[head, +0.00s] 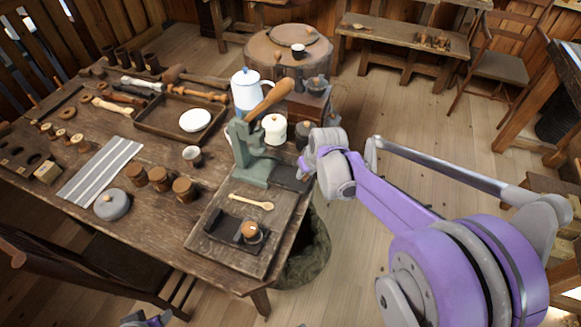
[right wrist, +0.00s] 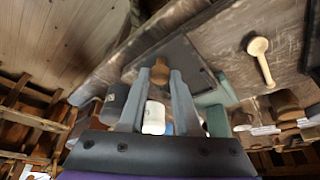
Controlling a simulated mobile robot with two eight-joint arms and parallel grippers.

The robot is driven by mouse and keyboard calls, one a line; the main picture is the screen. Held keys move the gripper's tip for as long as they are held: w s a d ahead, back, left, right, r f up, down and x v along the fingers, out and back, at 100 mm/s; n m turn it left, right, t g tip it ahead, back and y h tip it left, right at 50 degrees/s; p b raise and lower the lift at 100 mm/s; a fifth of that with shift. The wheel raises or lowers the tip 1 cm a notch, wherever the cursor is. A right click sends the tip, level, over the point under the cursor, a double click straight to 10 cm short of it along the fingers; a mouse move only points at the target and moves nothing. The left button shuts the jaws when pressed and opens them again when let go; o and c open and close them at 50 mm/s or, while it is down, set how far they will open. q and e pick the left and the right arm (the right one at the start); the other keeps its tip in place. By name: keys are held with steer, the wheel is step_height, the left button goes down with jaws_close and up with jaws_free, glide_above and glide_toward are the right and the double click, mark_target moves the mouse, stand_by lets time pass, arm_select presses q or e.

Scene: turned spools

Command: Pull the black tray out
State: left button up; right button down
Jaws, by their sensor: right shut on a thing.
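The black tray (head: 286,174) is a flat dark slab at the foot of the green press (head: 250,160), by the right edge of the table. In the right wrist view the tray (right wrist: 190,62) lies beyond my fingertips, with a brown wooden knob (right wrist: 158,72) at its near end. My right gripper (head: 306,170) is at the tray's right end. In the right wrist view its two fingers (right wrist: 158,78) are on either side of the knob, shut on it. Only a small piece of my left arm shows at the bottom edge of the head view; its gripper is not visible.
A wooden spoon (head: 251,202) and a black holder with a round brown piece (head: 250,231) lie on a board in front of the press. A blue-white pot (head: 246,92) and a cream lidded jar (head: 274,129) stand behind it. Open floor lies right of the table.

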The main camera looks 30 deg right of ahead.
steer(key=shift+s+d, duration=0.15)
steer(key=shift+d, duration=0.05)
steer(key=c, duration=0.6)
jaws_free()
steer(key=shift+r, duration=0.1)
steer(key=p+v, duration=0.1)
steer(key=v, duration=0.9)
steer(key=shift+s+a+r, duration=0.1)
steer(key=shift+s+r, duration=0.1)
steer(key=shift+r, duration=0.05)
steer(key=shift+n+t, duration=0.3)
steer(key=shift+t, duration=0.2)
steer(key=s+a+f+p, duration=0.1)
steer(key=s+a, duration=0.3)
steer(key=s, duration=0.1)
steer(key=s+a+f+p, duration=0.1)
steer(key=s+a, duration=0.3)
steer(key=s, duration=0.1)
steer(key=s+a+f+p, duration=0.1)
steer(key=s+a, duration=0.3)
steer(key=s, duration=0.1)
